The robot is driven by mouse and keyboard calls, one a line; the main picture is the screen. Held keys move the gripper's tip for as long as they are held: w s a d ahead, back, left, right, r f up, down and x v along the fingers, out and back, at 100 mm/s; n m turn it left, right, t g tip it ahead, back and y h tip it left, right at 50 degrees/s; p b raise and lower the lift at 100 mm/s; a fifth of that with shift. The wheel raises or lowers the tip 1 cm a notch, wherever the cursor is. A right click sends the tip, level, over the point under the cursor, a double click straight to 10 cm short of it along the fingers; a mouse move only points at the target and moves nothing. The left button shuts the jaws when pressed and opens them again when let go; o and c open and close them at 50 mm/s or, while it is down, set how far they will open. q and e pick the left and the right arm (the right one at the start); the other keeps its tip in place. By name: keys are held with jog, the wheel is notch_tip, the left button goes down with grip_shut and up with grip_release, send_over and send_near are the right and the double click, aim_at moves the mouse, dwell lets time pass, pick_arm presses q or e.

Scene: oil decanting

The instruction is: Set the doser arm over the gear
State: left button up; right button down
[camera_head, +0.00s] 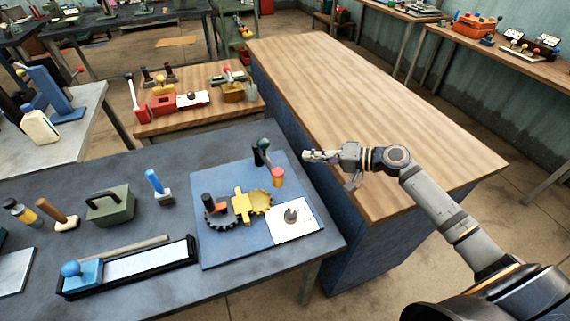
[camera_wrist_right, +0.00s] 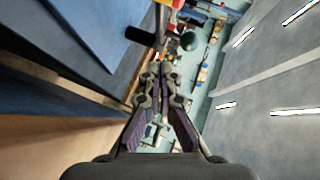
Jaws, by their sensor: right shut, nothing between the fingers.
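On the blue board (camera_head: 215,247) in the head view stands a dark green post with a round knob (camera_head: 263,146), which appears to carry the doser arm. My left gripper is out of view.
A white plate with a grey cone (camera_head: 291,215) sits at the board's front right. A black-framed tray (camera_head: 130,266), a green box (camera_head: 110,206) and a blue-handled tool (camera_head: 157,185) stand to the left. The wooden bench (camera_head: 365,110) beside my right arm is bare.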

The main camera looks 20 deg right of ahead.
aim_at(273, 167)
jog(key=a+p, duration=0.1)
jog(key=a, duration=0.1)
jog(key=w+a+f, duration=0.1)
jog(key=a, duration=0.1)
jog(key=w+a+f+p, duration=0.1)
jog(key=a, duration=0.2)
jog(key=shift+w+f+p, duration=0.1)
jog(key=shift+w+p, duration=0.1)
jog(key=shift+p, duration=0.15)
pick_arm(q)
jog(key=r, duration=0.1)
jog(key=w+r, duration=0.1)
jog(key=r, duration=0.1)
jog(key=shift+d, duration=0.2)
pick_arm(e)
jog(key=shift+s+a+f, duration=0.1)
jog(key=shift+a+f, duration=0.1)
jog(key=shift+a, duration=0.05)
